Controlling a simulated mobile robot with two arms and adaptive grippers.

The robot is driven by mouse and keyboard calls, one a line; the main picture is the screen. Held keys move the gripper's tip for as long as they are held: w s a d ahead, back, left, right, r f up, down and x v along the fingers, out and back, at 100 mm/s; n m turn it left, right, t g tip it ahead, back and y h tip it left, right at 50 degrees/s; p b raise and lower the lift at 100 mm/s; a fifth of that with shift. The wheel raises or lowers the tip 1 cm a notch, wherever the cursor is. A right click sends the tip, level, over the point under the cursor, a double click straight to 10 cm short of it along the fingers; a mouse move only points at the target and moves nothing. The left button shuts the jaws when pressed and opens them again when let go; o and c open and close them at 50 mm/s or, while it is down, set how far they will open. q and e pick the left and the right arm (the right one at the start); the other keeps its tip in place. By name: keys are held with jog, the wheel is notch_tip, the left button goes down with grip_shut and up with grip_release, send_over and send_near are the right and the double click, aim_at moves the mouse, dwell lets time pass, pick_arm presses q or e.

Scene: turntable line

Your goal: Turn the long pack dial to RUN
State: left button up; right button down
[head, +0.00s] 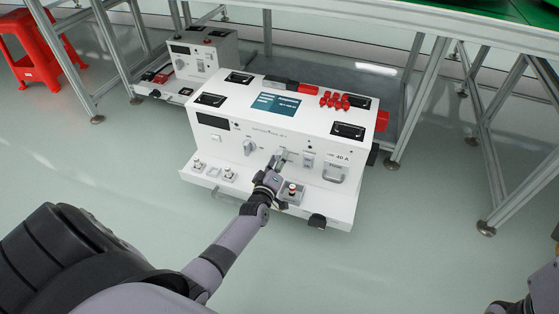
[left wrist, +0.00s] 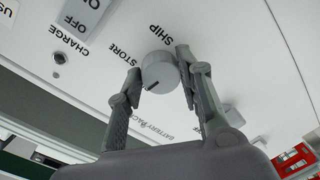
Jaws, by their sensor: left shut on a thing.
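The long pack (head: 285,115) is a wide white box with a sloping top and a front panel. My left gripper (head: 279,158) reaches its front panel from below and covers most of the dial there. In the left wrist view, the round pale grey dial (left wrist: 160,72) sits between the two fingers of my left gripper (left wrist: 158,80), which is shut on it. A dark pointer mark on the dial points to the lower left. SHIP and STORE are printed around it; I cannot see a RUN label.
A red-topped button box (head: 291,194) stands on the front ledge. A smaller pack (head: 202,55) stands behind left.

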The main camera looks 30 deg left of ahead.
pick_arm(q)
jog(key=shift+n, duration=0.5)
dwell(0.3)
jog(key=o, duration=1.2)
jog(key=shift+c, duration=0.2)
jog(key=f+v, duration=0.1)
jog(key=v, duration=1.1)
jog(key=shift+r, duration=0.5)
